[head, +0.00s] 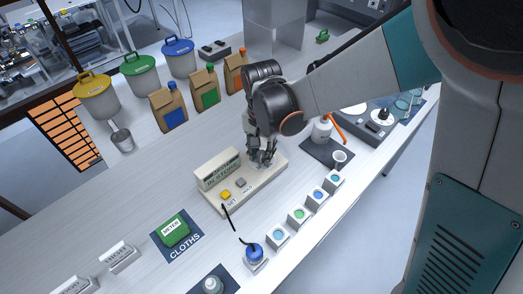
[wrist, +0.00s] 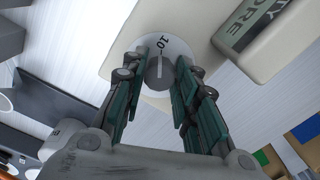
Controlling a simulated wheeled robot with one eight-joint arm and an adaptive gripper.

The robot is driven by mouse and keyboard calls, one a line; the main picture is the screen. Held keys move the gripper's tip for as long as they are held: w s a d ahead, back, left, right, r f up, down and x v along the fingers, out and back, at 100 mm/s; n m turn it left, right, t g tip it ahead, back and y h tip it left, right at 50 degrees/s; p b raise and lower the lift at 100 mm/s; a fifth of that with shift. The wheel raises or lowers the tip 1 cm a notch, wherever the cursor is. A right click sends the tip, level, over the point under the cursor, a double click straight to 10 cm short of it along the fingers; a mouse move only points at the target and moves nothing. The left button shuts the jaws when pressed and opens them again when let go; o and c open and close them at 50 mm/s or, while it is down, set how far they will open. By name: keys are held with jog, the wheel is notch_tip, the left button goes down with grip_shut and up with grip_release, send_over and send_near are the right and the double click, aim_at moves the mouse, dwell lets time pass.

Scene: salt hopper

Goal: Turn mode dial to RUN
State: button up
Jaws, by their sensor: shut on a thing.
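A cream control box (head: 246,187) with a raised display block (head: 218,169) stands on the bench in the head view. My gripper (head: 262,157) is over the right end of this box and hides what is there. In the wrist view, a grey dial knob (wrist: 160,73) with a pale pointer line sits on a white disc (wrist: 178,45) marked "10". My gripper (wrist: 160,68) is shut on the knob, one finger on each side. The pointer line runs roughly toward the "10". Other marks on the disc are hidden by the fingers, and I see no RUN label.
A yellow button (head: 226,195) and a grey button (head: 241,183) are on the box's front. Several small cups stand in a row in front. Paper bags (head: 205,90) and lidded buckets stand behind. Another panel with a black knob (head: 383,115) is at the right.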

aim_at(263, 155)
jog(key=n, duration=0.5)
jog(key=shift+n, duration=0.3)
jog(key=n, duration=0.5)
jog(key=shift+d, duration=0.15)
jog(key=shift+n, duration=0.3)
jog(key=o, duration=1.1)
jog(key=shift+c, duration=0.2)
notch_tip(263, 155, up, 8)
jog(key=shift+f, duration=0.25)
